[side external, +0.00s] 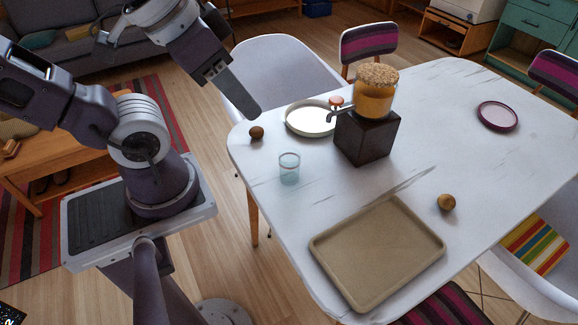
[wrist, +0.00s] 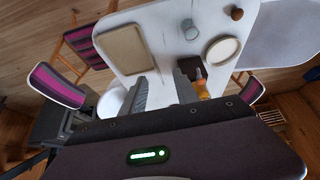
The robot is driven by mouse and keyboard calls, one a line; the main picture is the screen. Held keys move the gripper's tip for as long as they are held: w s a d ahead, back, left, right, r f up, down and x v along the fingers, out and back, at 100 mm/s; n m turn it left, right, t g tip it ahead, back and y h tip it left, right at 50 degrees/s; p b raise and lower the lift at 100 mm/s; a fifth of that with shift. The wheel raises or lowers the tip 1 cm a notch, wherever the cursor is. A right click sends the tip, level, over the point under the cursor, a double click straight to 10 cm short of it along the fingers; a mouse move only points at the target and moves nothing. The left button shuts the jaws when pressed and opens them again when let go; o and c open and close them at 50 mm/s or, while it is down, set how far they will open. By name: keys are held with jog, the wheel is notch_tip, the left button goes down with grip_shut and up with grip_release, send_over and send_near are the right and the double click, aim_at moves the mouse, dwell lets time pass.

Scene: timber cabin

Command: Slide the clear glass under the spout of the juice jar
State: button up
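The clear glass (side external: 289,168) stands upright and looks empty on the white table, front left of the black block (side external: 367,138). The juice jar (side external: 374,100), orange with a cork-like lid, sits on that block. Its spout (side external: 341,112) points left, toward the white plate; the glass stands apart from it. In the wrist view the glass (wrist: 189,31) is beyond my fingers and the jar (wrist: 201,86) is partly hidden beside the right finger. My gripper (wrist: 162,88) is open and empty, its fingers apart. In the side view it hangs above the table's left edge (side external: 257,112).
A round white plate (side external: 304,124) lies behind the glass, left of the block. A brown ball (side external: 256,133) is near the left edge. A beige tray (side external: 378,255) is at the front, with a round brown fruit (side external: 446,202) beside it. A purple plate (side external: 497,116) is at right.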

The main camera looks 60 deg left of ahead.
jog(key=shift+c, duration=1.2)
jog(key=shift+n+g+y, duration=0.3)
jog(key=shift+g+y, duration=0.2)
jog(key=shift+g, duration=0.2)
jog(key=w+a+f, duration=0.1)
jog(key=w, duration=0.1)
jog(key=w+a+f, duration=0.2)
jog(key=shift+f, duration=0.1)
grip_shut()
jog(key=g, duration=0.2)
send_over(276, 185)
jog(key=s+d, duration=0.3)
jog(key=d, duration=0.1)
jog(key=s+d+x, duration=0.1)
jog(key=s+x, duration=0.1)
jog(key=x, duration=0.6)
jog(key=a+f, duration=0.1)
jog(key=f, duration=0.7)
jog(key=a+f+g, duration=0.1)
jog(key=f, duration=0.7)
jog(key=a+f+g+h, duration=0.1)
jog(key=a+f, duration=0.1)
jog(key=f, duration=0.6)
jog(key=shift+s+f, duration=0.25)
jog(key=shift+s, duration=0.05)
jog(key=w, duration=0.3)
jog(key=shift+w+a+f, duration=0.2)
jog(key=shift+f, duration=0.1)
jog(key=shift+w, duration=0.4)
